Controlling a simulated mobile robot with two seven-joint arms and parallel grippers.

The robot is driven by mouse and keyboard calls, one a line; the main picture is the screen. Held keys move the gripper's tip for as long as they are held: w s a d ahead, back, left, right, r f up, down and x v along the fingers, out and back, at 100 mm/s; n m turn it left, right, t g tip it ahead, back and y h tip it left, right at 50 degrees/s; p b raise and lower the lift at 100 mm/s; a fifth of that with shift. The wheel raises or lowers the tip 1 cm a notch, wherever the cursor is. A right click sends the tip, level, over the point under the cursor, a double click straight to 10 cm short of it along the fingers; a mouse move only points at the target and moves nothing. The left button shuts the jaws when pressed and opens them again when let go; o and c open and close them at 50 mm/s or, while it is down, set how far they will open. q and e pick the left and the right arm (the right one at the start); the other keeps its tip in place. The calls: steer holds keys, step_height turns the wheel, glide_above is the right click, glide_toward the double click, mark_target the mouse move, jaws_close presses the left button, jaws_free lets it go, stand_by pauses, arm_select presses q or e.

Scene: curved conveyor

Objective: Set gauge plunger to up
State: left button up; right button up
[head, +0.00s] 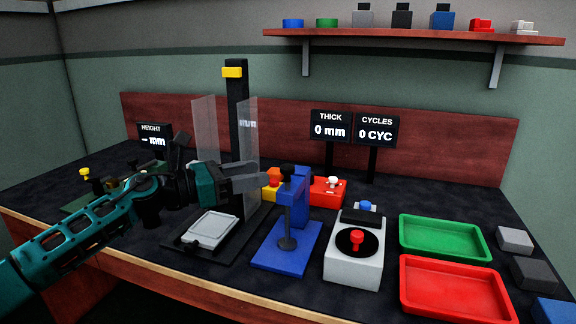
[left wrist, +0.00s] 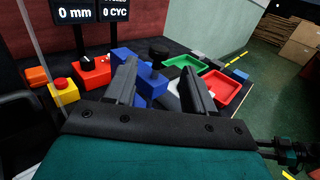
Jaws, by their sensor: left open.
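The gauge is a blue stand (head: 297,214) on a blue base plate, right of the middle of the head view. Its black plunger has a knob (head: 288,170) on top and a round foot (head: 287,243) low over the plate; whether the foot touches the plate is unclear. My left gripper (head: 262,180) is open and empty, just left of the gauge's upper part, with its fingers pointing toward it. In the left wrist view the gauge (left wrist: 152,82) and its black knob (left wrist: 158,46) show between and beyond the fingers. My right gripper is not in view.
A black press-like stand (head: 237,120) with clear panels rises close behind the left gripper. A grey box with a red knob (head: 356,238), a green tray (head: 445,240) and a red tray (head: 455,290) lie to the right. A red box (head: 328,191) stands behind the gauge.

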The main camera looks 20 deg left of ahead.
mark_target(287, 166)
arm_select(q)
steer(key=x, duration=0.8)
steer(key=shift+w+d, duration=0.15)
steer(key=shift+w, duration=0.05)
jaws_close()
